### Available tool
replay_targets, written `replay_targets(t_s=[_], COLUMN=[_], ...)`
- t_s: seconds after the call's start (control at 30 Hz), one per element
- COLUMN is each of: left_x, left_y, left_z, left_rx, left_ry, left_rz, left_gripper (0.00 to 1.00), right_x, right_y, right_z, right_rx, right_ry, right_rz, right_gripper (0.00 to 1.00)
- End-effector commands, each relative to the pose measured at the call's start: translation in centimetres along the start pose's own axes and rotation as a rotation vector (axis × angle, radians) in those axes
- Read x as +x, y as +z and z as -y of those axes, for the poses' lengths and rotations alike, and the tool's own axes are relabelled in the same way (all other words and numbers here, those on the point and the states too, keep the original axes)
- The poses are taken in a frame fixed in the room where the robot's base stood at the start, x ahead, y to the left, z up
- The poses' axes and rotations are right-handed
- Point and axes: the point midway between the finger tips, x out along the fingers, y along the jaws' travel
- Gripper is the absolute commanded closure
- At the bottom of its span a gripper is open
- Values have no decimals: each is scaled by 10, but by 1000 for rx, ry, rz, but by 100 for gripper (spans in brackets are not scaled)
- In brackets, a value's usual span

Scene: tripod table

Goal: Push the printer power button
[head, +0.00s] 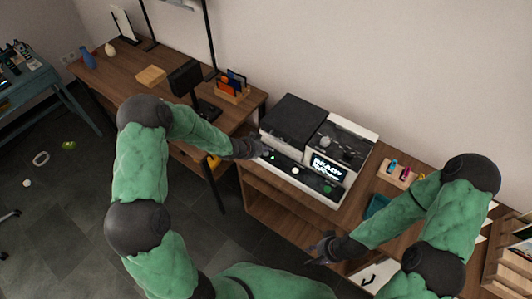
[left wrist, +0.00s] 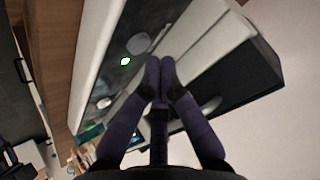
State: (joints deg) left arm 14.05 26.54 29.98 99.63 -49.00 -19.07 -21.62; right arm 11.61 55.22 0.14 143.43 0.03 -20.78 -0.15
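The printer (head: 290,120), white with dark top panels, stands on the wooden desk against the wall. Its front panel has a lit display reading READY (head: 328,167), a pale round button (head: 295,170) and small green lights. My left gripper (head: 262,151) is at the panel's left end. In the left wrist view its fingers (left wrist: 160,76) are together and empty, over the printer's edge. A green light (left wrist: 125,61) and a grey round button (left wrist: 138,43) show just beyond the fingertips. I cannot tell whether they touch. My right gripper (head: 318,249) hangs in front of the desk, fingers spread, empty.
A wooden holder with coloured items (head: 397,173) stands right of the printer, near a teal tray (head: 376,206). Left of the printer, another desk (head: 130,75) holds a monitor-like dark object (head: 186,78) and an organizer (head: 232,92). Small objects lie on the floor at left.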

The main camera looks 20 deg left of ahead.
Motion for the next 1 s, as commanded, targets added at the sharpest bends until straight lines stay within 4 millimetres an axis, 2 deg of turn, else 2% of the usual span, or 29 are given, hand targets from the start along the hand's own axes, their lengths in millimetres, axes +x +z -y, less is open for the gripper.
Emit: replay_targets(t_s=[1.0], left_x=[6], left_y=[6], left_z=[-2], left_rx=[0], left_ry=[0], left_rz=[0], left_gripper=[100], right_x=[7], right_y=[0], right_z=[-2], right_rx=[0], right_ry=[0], right_rz=[0], right_gripper=[60])
